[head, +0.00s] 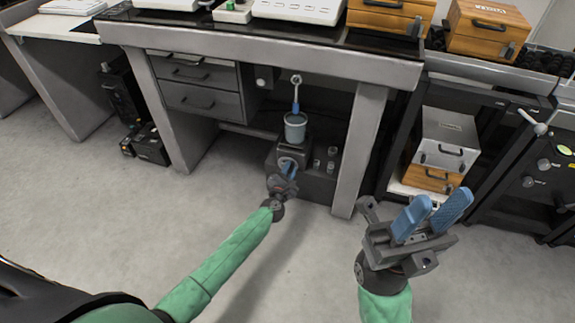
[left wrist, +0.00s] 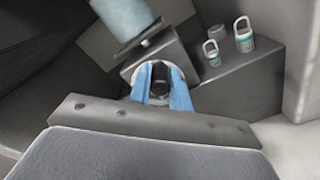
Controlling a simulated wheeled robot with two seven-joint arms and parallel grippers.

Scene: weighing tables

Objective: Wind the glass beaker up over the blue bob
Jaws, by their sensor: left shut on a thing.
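The glass beaker (head: 295,130) stands upright on a dark grey lifting stand (head: 272,158) under the table. The blue bob (head: 296,106) hangs below a ring (head: 296,80), its lower end at about the beaker's rim; I cannot tell whether it is inside. My left gripper (head: 288,171) is shut on the round knob (head: 285,162) on the stand's front. In the left wrist view the blue fingers (left wrist: 160,92) lie on both sides of the knob (left wrist: 158,70), and the beaker's lower part (left wrist: 125,18) shows above. My right gripper (head: 440,208) is open and empty, away from the stand.
The floor (head: 110,215) in front is clear.

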